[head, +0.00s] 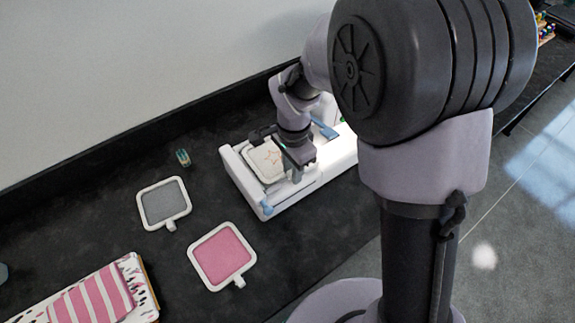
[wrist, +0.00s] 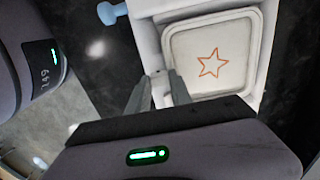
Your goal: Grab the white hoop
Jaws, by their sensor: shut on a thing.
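The white hoop (head: 249,164) is square with rounded corners and holds white cloth with an orange star. It lies on the white machine (head: 268,208). In the wrist view the hoop (wrist: 221,95) is at upper right, with its near-left part beside my fingers. My gripper (head: 296,174) reaches down at the hoop's right side in the head view. In the wrist view my gripper's fingers (wrist: 160,90) are shut on a small white part at the hoop's edge. The exact contact is partly hidden by the fingers.
A hoop with grey cloth (head: 164,204) and a hoop with pink cloth (head: 222,256) lie on the dark table to the left. Striped pink cloth (head: 92,300) lies at lower left. A small greenish item (head: 183,157) stands near the wall. Bare table surrounds them.

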